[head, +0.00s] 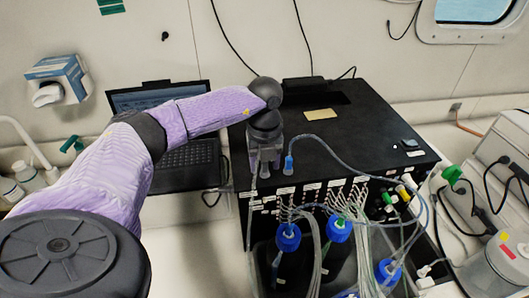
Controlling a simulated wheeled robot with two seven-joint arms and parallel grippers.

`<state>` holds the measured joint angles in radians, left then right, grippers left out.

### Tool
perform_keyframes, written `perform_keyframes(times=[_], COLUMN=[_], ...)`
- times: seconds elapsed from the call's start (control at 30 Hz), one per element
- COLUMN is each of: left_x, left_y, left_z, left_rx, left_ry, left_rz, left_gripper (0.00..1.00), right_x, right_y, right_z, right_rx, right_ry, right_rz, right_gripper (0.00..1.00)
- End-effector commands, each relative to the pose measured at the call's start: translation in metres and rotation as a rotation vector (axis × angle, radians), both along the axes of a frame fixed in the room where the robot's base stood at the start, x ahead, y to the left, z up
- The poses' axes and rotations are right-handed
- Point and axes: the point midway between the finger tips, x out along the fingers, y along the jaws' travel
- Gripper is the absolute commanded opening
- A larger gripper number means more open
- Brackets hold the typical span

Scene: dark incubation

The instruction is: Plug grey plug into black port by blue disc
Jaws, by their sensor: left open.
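My left gripper (264,168) points down over the front left edge of the black box (360,135), with its grey fingers apart. A blue connector (289,164) with a blue tube stands just to the right of the fingers. I cannot pick out the grey plug for certain; a pale thin line hangs down the box front below the fingers. The front panel carries a row of small fittings and tubes. Black round parts (389,197) with green and yellow plugs sit at its right end. I cannot make out a blue disc or its port. My right gripper is not in view.
Blue-capped bottles (288,236) with many tubes stand in front of the box. An open laptop (188,150) is behind my left arm. A yellow note (320,115) lies on the box top, which is mostly clear. White equipment (500,160) stands on the right.

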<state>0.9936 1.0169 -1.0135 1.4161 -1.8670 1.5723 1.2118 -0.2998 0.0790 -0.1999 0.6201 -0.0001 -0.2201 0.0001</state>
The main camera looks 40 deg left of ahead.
Motion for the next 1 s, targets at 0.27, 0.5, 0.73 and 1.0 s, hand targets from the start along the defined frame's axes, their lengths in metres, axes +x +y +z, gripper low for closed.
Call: perform_keyframes(times=[0.27,0.5,0.73,1.0], left_x=[-0.0001,-0.0001,-0.0001,-0.0001], left_y=[-0.0001,-0.0001,-0.0001,0.0], left_z=[-0.0002,-0.0002,-0.0002,-0.0002], left_rx=[0.0,0.0,0.001,0.001], left_ry=[0.0,0.0,0.001,0.001], left_rz=[0.0,0.0,0.0,0.0], left_gripper=[0.13,0.0,0.0,0.0], right_x=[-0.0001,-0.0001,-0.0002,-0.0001], right_y=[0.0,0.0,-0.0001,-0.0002], right_z=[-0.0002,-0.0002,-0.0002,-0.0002], right_rx=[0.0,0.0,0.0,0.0], right_ry=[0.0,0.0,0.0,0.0], right_rz=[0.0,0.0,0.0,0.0], right_gripper=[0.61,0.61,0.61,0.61])
